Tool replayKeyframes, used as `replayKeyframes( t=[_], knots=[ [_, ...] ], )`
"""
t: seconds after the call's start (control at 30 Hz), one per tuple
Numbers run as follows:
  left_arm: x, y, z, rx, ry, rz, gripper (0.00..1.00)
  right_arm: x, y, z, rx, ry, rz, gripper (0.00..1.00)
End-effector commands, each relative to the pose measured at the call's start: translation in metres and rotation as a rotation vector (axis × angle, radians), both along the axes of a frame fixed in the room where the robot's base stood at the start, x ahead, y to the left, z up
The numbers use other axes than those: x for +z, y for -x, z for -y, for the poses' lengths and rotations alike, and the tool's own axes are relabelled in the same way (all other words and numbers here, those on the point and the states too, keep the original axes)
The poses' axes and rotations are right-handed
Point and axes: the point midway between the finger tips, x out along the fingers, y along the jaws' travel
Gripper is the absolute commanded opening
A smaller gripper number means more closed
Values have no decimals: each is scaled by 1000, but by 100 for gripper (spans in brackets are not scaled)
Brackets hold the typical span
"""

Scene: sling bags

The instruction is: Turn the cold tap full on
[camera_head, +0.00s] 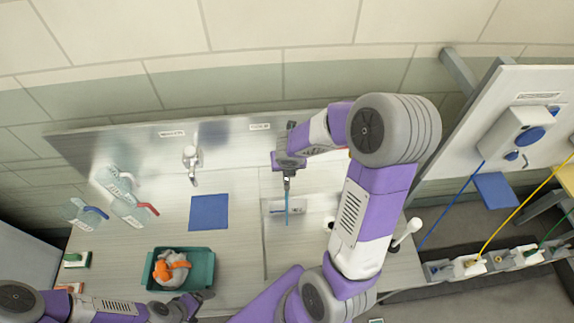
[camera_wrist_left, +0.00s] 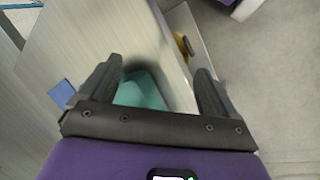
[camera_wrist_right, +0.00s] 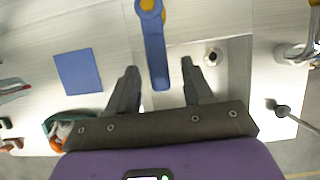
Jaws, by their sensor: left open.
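The cold tap's blue lever (camera_wrist_right: 155,52) has a yellow cap at its far end and points straight toward me in the right wrist view. In the head view it shows as a thin blue bar (camera_head: 286,215) below my right gripper (camera_head: 288,182). My right gripper is open, with its fingers (camera_wrist_right: 160,90) apart on either side of the lever's near end. I cannot tell whether either finger touches it. The tap's body is largely hidden by my right arm. My left gripper (camera_head: 200,300) is open and empty near the teal tray (camera_head: 212,270), which shows between its fingers (camera_wrist_left: 155,88).
A white tap (camera_head: 192,158) stands farther left. A blue mat (camera_head: 209,212) lies on the counter between the bottles and sink. The tray holds a grey and orange item (camera_head: 172,268).

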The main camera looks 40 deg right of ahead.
Motion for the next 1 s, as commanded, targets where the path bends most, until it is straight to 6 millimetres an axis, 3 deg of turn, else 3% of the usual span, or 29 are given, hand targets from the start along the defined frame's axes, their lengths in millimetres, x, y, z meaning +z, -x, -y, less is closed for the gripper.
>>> replayKeyframes(
  t=[0.27,0.7,1.0],
  knots=[
    [0,0,0,0,0,0,91,3,1,-1,-2,-1,0,51],
    [0,0,0,0,0,0,91,57,19,-13,-2,1,3,51],
    [0,0,0,0,0,0,91,70,25,-16,0,-2,-1,51]
  ],
)
